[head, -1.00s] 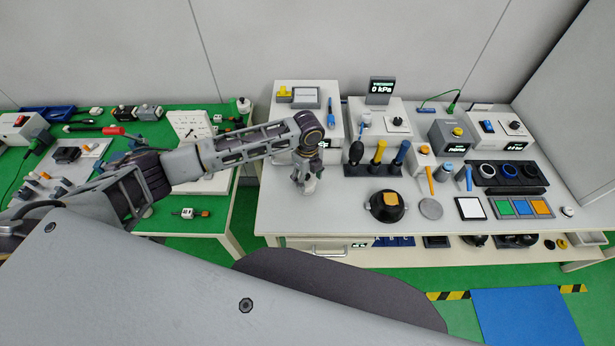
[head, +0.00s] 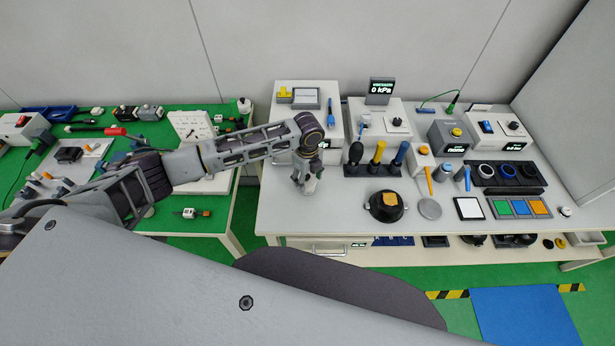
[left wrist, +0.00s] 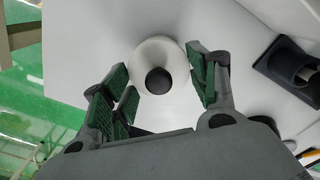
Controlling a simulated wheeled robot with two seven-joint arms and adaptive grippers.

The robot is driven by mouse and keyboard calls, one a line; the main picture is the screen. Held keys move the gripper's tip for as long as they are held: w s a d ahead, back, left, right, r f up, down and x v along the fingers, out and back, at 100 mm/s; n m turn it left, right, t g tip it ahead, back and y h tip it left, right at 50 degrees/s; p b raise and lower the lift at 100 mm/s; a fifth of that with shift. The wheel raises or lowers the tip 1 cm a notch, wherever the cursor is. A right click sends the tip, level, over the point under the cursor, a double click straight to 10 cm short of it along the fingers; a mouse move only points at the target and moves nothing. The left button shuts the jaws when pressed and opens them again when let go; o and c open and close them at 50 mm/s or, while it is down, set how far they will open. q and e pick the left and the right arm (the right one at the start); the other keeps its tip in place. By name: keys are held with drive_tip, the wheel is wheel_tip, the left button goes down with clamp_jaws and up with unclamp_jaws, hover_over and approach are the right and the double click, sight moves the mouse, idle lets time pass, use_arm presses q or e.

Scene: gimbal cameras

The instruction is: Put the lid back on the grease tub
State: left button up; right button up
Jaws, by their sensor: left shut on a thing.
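My left gripper (head: 306,188) points down over the left part of the white table. In the left wrist view, its green-padded fingers (left wrist: 158,84) are closed around a round white lid (left wrist: 152,52) with a black knob (left wrist: 158,81). The lid lies between the fingertips, with the knob facing the camera. In the head view the gripper hides the lid. I cannot tell whether the grease tub is beneath the lid. My right gripper does not show.
A black round pot (head: 376,211) with an orange block and a grey disc (head: 430,209) stand right of the gripper. Behind them is a dark rack (head: 372,171) with upright tools. A green-topped table (head: 212,232) is at left. The white tabletop in front is clear.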

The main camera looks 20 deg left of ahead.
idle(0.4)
use_arm(q)
drive_tip(key=shift+p, duration=0.3)
drive_tip(key=shift+f, duration=0.15)
idle(0.6)
drive_tip(key=shift+p, duration=0.45)
idle(0.5)
idle(0.4)
drive_tip(key=o, duration=0.8)
